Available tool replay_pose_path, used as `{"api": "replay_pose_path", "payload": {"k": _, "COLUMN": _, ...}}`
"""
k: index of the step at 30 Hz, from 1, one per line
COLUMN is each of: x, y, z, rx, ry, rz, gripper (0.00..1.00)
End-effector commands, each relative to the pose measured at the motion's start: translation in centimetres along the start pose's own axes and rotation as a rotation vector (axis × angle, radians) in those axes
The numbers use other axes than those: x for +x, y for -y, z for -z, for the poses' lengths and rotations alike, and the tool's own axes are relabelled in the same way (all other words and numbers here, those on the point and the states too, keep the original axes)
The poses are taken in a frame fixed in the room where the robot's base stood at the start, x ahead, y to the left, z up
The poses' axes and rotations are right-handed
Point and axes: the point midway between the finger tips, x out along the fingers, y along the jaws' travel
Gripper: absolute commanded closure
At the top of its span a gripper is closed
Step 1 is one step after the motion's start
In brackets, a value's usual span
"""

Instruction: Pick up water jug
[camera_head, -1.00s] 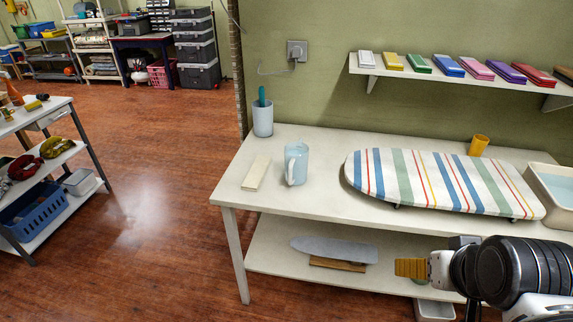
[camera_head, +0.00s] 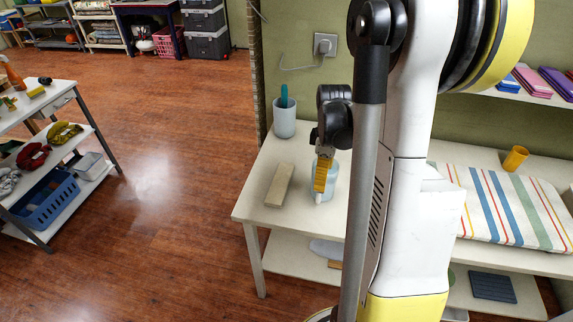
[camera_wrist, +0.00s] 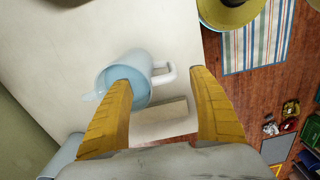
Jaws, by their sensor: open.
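The light blue water jug (camera_head: 331,172) stands on the white table near its left end, partly hidden by my gripper (camera_head: 321,184). In the wrist view the jug (camera_wrist: 141,72) is seen from above, with its white handle pointing right. My gripper (camera_wrist: 161,70) is open, with yellow fingers on either side of the handle. The left finger overlaps the jug's mouth; I cannot tell whether its tip is inside or above it. The right finger is to the right of the handle, apart from it.
A pale block (camera_head: 279,185) lies on the table just left of the jug. A light cup with a teal tool (camera_head: 284,121) stands behind. My arm hides the table's middle.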

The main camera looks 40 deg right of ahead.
Motion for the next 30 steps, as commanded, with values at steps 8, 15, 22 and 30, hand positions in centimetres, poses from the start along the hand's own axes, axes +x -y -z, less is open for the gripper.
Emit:
{"api": "replay_pose_path", "payload": {"k": 8, "x": 4.7, "y": -0.1, "z": 0.0, "rx": -0.003, "ry": 0.001, "rz": 0.002, "gripper": 0.29}}
{"api": "replay_pose_path", "payload": {"k": 15, "x": 6.2, "y": 0.0, "z": 0.1, "rx": -0.003, "ry": 0.001, "rz": 0.002, "gripper": 0.29}}
{"api": "replay_pose_path", "payload": {"k": 22, "x": 9.8, "y": 0.2, "z": 0.5, "rx": -0.004, "ry": 0.001, "rz": 0.001, "gripper": 0.29}}
{"api": "replay_pose_path", "payload": {"k": 30, "x": 10.7, "y": 0.2, "z": 0.5, "rx": -0.003, "ry": 0.0, "rz": 0.001, "gripper": 0.29}}
